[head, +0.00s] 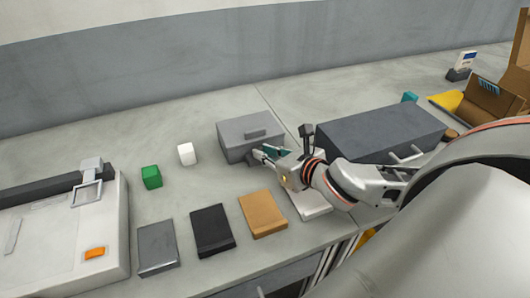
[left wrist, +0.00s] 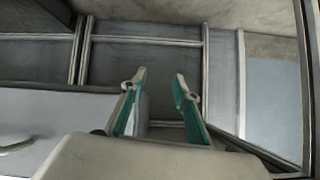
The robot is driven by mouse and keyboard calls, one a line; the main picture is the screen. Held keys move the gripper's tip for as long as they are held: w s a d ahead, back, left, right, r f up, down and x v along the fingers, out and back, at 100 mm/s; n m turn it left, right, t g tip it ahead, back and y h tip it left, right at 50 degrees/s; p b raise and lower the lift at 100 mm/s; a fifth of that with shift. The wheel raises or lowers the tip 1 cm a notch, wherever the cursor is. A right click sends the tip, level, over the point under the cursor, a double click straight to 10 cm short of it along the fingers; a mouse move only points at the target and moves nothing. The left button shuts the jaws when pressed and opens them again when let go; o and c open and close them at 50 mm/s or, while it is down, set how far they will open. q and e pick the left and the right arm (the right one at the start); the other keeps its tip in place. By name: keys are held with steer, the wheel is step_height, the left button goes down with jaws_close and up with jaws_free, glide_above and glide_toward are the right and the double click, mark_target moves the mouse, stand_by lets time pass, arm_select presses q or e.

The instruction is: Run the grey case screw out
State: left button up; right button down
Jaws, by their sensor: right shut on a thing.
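The grey case (head: 237,152) stands on the counter near the middle of the head view, with a raised handle on its lid. My right gripper (head: 266,153) is at the lower right part of its front face. Its teal-lined fingers are shut on the case screw, which is too small and covered by the fingers to make out. My left gripper (left wrist: 160,78) shows only in the left wrist view, where its two teal-padded fingers stand apart with nothing between them.
A larger dark case (head: 370,130) stands right of my right gripper. A green block (head: 151,177) and a white block (head: 187,153) lie left of the grey case. Grey, black and orange flat boxes (head: 262,214) lie in front. A white machine (head: 100,240) fills the left.

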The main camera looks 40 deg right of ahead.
steer(key=c, duration=2)
jaws_free()
